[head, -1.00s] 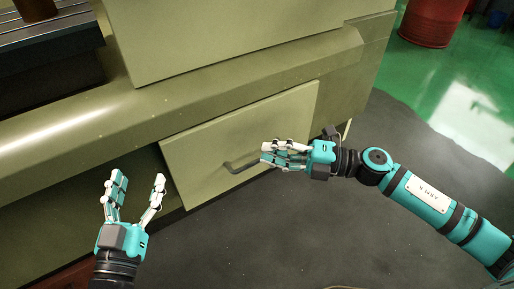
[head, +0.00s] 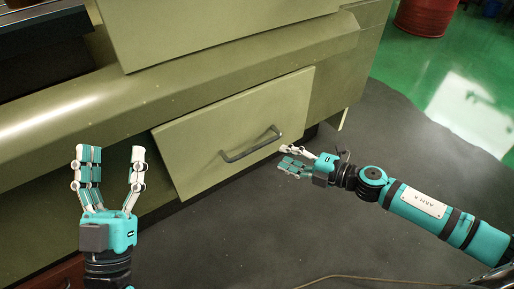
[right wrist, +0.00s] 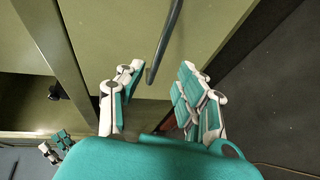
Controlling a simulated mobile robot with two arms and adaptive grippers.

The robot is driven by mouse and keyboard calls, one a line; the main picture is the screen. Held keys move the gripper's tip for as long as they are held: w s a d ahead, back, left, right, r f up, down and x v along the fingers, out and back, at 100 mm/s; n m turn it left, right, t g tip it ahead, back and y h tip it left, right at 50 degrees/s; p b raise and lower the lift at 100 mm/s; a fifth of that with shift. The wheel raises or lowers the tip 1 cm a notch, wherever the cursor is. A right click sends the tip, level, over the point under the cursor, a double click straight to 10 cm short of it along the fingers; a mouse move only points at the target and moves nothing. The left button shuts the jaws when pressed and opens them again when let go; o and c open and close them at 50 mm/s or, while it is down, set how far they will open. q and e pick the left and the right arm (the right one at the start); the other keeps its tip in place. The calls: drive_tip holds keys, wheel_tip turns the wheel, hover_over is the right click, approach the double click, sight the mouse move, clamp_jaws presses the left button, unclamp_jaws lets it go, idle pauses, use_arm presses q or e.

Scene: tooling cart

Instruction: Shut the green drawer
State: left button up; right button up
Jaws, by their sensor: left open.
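The olive-green drawer front (head: 205,138) is low on the cabinet in the head view, with a grey bar handle (head: 250,146). A dark recess shows beside its left edge; I cannot tell how far the drawer stands out. My right gripper (head: 284,156) is just right of the handle, apart from it. In the right wrist view, the right gripper's fingers (right wrist: 158,78) are apart and empty, with the handle (right wrist: 165,42) beyond them against the drawer front (right wrist: 205,22). My left gripper (head: 112,150) is open, empty and upright, left of the drawer.
The olive cabinet (head: 225,25) rises above the drawer, with a rounded ledge (head: 80,115) across it. The dark grey floor (head: 250,230) in front is clear apart from a thin cable (head: 370,277). A red drum (head: 425,17) stands far off at upper right.

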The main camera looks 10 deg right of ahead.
sight(259, 148)
drive_tip(key=x, duration=0.9)
drive_tip(key=shift+w+a, duration=0.1)
drive_tip(key=shift+a, duration=0.05)
drive_tip(key=shift+w+a+f+b, duration=0.1)
drive_tip(key=shift+w+a+b, duration=0.2)
drive_tip(key=shift+w+a, duration=0.05)
use_arm(q)
drive_tip(key=shift+s+r+t+h, duration=0.4)
drive_tip(key=shift+s+r+t, duration=0.3)
drive_tip(key=shift+s+r, duration=0.2)
drive_tip(key=shift+w+a, duration=0.1)
use_arm(e)
clamp_jaws()
